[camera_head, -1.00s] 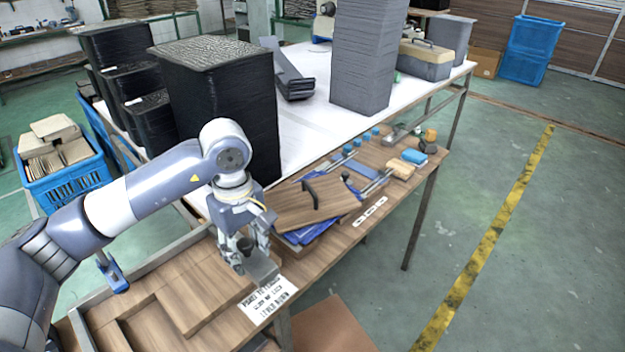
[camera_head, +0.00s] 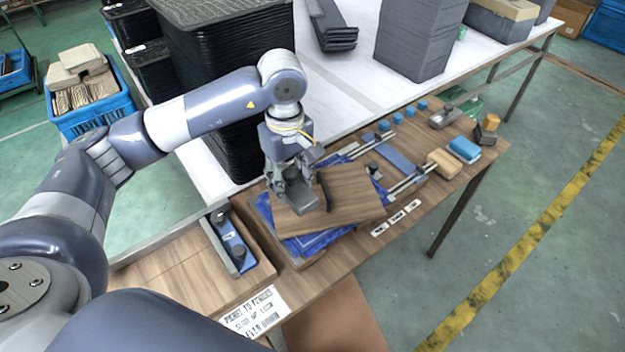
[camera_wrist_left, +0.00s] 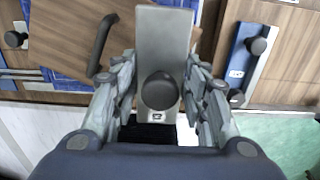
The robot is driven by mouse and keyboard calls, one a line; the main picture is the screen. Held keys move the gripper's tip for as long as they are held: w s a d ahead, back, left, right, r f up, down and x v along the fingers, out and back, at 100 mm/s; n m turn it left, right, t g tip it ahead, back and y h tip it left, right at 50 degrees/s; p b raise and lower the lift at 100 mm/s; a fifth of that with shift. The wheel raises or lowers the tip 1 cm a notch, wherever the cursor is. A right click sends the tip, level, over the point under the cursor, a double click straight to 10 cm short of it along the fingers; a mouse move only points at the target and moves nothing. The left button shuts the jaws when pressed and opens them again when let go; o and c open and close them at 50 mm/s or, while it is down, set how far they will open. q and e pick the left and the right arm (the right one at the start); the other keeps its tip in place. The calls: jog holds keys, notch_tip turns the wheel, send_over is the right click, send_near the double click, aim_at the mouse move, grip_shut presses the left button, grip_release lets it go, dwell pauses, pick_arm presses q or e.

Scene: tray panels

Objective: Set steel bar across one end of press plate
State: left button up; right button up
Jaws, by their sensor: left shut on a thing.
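The steel bar (camera_wrist_left: 165,40) is a flat grey bar with a black knob. My left gripper (camera_head: 291,192) is shut on it, with fingers on both sides of the knob in the left wrist view. The press plate (camera_head: 352,195) is a wooden board with a black arched handle (camera_head: 324,190), lying on blue sheets (camera_head: 305,243). In the head view the bar (camera_head: 303,206) is at the plate's left end, lengthwise across it. I cannot tell whether it touches the plate. The plate (camera_wrist_left: 70,30) is left of the bar in the wrist view. My right gripper is not in view.
A second knobbed bar lies in a blue holder (camera_head: 232,243) left of the plate. A printed label (camera_head: 253,313) is at the front edge. Rails, a wooden block (camera_head: 443,163) and a blue block (camera_head: 464,150) lie right. Black tray stacks (camera_head: 225,85) stand behind my arm.

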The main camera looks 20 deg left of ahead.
aim_at(293, 213)
pick_arm(q)
jog(key=f, duration=0.3)
jog(key=shift+s+f+p, duration=0.2)
jog(key=shift+f+p, duration=0.1)
jog(key=shift+f, duration=0.4)
notch_tip(293, 213, down, 4)
jog(key=shift+w+r+p, duration=0.15)
jog(key=shift+r+p, duration=0.05)
jog(key=shift+p, duration=0.2)
jog(key=o, duration=0.9)
jog(key=shift+f, duration=0.15)
jog(key=o, duration=0.4)
jog(key=shift+o, duration=0.2)
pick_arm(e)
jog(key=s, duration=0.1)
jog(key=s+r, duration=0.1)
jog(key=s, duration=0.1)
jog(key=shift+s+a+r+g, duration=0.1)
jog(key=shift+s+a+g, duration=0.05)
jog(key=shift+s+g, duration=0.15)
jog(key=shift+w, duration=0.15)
